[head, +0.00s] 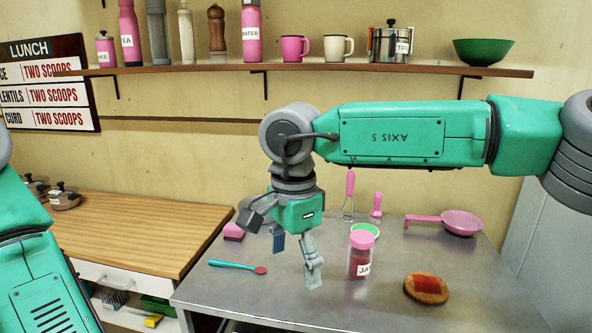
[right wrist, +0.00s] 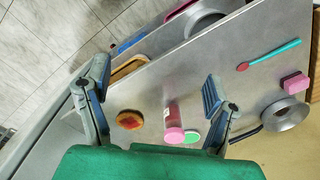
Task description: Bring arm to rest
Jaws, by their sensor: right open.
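My right gripper (head: 296,262) hangs from the green arm that comes in from the right. It is open and empty above the grey metal table (head: 300,308), with its fingers apart and pointing down. In the right wrist view the two fingers (right wrist: 155,97) are spread wide with nothing between them but the table far below. A pink-lidded jar (head: 359,260) stands to the right of the gripper, apart from it. My left arm shows at the left edge of the head view; its gripper is out of the picture.
On the metal table lie a teal spoon with a red tip (head: 238,266), a pink sponge (head: 233,232), a bread piece with red topping (head: 426,288) and a pink strainer (head: 460,222). A shelf (head: 300,70) of bottles and mugs runs behind. A wooden counter (head: 140,225) stands left.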

